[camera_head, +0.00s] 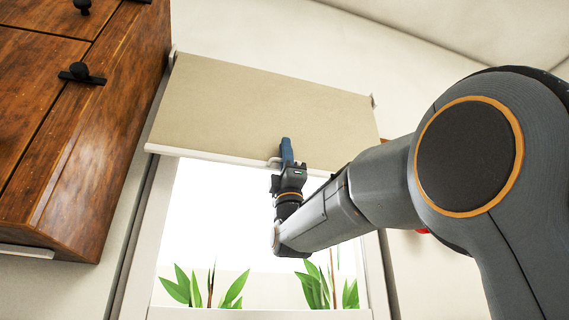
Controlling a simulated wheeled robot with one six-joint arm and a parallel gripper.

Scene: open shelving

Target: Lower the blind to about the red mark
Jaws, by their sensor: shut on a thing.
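A beige roller blind (250,100) hangs over the upper part of a bright window. A pale bar (205,156) runs along its lower edge, which lies well above the sill. My gripper (286,152), with blue fingers, is at the middle of this bar, shut on the blind's small pale handle (272,161). The fingers hide part of the handle and bar. A small red patch (424,231) shows beside my arm at the right; my arm hides part of it, so I cannot tell whether it is the red mark.
A brown wooden cabinet (75,130) with black knobs stands close at the left. Green plants (205,288) show at the window's bottom. My arm crosses the window's right side. The window area below the blind's left half is clear.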

